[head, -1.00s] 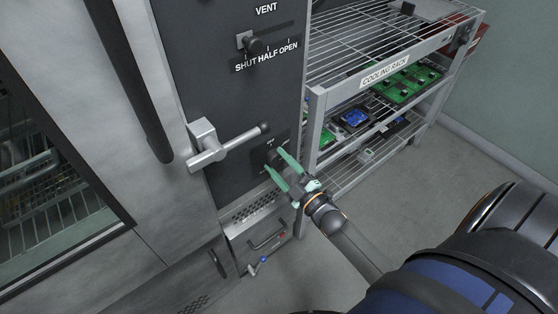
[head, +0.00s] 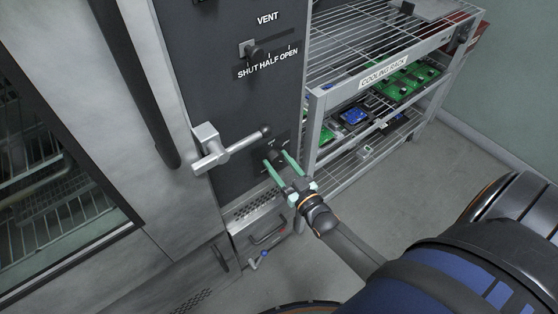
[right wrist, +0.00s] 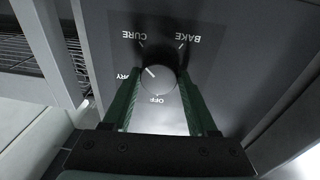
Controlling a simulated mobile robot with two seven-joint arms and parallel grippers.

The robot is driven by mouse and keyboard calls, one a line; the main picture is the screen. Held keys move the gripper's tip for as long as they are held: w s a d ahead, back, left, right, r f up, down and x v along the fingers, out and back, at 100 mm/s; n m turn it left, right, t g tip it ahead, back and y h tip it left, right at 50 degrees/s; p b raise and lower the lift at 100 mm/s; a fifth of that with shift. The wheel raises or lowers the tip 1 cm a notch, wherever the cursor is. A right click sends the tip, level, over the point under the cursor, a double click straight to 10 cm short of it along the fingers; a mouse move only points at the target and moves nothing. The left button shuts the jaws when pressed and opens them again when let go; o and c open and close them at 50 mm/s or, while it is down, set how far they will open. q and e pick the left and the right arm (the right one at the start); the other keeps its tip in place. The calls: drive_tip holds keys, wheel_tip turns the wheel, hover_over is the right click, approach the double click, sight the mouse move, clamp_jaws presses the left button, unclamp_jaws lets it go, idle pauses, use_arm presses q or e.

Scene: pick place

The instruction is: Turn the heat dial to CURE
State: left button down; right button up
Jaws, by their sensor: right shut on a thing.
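The heat dial (right wrist: 160,84) is a dark round knob on the dark oven panel, with OFF, DRY, CURE and BAKE printed around it. In the right wrist view its white pointer line points to the upper left, between the DRY and CURE labels. My right gripper (head: 277,157) has its two green fingers at the dial's sides and is shut on it. In the right wrist view the fingers (right wrist: 159,98) stand left and right of the knob. In the head view the dial (head: 275,155) is small and partly hidden by the fingers. My left gripper is not in view.
A metal lever handle (head: 230,149) sticks out just left of the dial. The vent slider (head: 254,52) is higher on the panel. The cooling rack (head: 318,130) with circuit boards stands close on the right. Floor is clear in front of the rack.

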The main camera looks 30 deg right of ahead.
drive_tip(key=shift+m, duration=0.6)
drive_tip(key=o, duration=1.4)
drive_tip(key=shift+c, duration=0.2)
drive_tip(key=shift+s, duration=0.15)
drive_tip(key=s, duration=1.2)
drive_tip(key=shift+f, duration=0.45)
drive_tip(key=shift+s+a, duration=0.1)
drive_tip(key=shift+a, duration=0.05)
